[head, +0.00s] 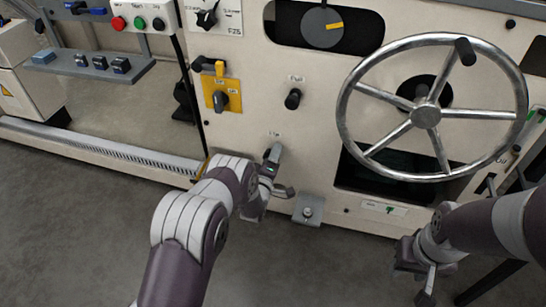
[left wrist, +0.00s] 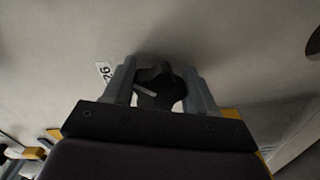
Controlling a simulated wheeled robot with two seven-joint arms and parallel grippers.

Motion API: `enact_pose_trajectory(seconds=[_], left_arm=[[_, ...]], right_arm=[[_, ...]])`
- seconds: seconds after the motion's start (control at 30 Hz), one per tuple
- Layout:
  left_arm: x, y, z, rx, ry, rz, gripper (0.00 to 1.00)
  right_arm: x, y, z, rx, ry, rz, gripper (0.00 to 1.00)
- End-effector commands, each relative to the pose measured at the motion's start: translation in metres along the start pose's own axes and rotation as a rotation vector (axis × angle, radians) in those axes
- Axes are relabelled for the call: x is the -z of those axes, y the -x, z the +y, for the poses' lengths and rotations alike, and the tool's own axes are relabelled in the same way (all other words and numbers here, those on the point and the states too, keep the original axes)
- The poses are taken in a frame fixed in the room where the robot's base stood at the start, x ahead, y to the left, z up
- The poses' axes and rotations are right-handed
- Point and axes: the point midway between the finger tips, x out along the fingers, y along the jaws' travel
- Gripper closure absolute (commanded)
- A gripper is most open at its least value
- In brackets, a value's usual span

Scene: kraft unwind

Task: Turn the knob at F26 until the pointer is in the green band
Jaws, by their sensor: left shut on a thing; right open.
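The black knob (left wrist: 160,88) shows in the left wrist view between the two fingers of my left gripper (left wrist: 160,92), with a light line on its face. A white label (left wrist: 104,72) reading "26" is beside it on the cream panel. In the head view my left gripper (head: 274,166) is at the lower panel, just below a small label (head: 274,134), and hides the knob. It is shut on the knob. My right gripper (head: 428,286) is open and empty at the lower right, away from the panel. I cannot make out a pointer with a green band.
A large metal handwheel (head: 425,116) stands out from the panel at right. A black peg (head: 292,99) and a yellow-plated switch (head: 221,99) are above the left gripper. A grey bracket (head: 308,209) juts out low beside it. The grey floor (head: 330,270) in front is clear.

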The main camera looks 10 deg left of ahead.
Motion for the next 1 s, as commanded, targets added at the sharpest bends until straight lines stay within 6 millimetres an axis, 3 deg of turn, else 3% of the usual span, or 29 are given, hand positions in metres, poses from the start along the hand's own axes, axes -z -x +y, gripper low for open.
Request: enact_pose_trajectory(seconds=[0.13,0.17,0.2,0.23,0.57,0.67,0.8,1.0], left_arm=[[-0.001,0.001,-0.002,0.004,-0.001,-0.002,0.74],[-0.001,0.001,-0.002,0.004,-0.001,-0.002,0.34],[-0.001,0.001,-0.002,0.004,-0.001,-0.002,0.21],[-0.001,0.001,-0.002,0.004,-0.001,-0.002,0.18],[0.001,0.006,0.002,0.002,-0.001,-0.001,0.18],[0.002,0.024,0.005,0.005,-0.001,-0.002,0.18],[0.002,0.064,0.005,0.007,-0.001,-0.002,0.18],[0.001,0.11,0.003,0.004,-0.001,-0.001,0.18]], right_arm=[[0.0,0.0,0.0,0.0,0.0,0.0,0.57],[0.0,0.0,0.0,0.0,0.0,0.0,0.57],[0.0,0.0,0.0,0.0,0.0,0.0,0.57],[0.0,0.0,0.0,0.0,0.0,0.0,0.57],[0.001,0.005,0.0,0.0,0.0,0.0,0.57],[0.002,0.018,0.0,0.0,0.0,0.0,0.57],[0.004,0.037,0.0,0.0,0.0,0.0,0.57],[0.006,0.052,0.0,0.0,0.0,0.0,0.57]])
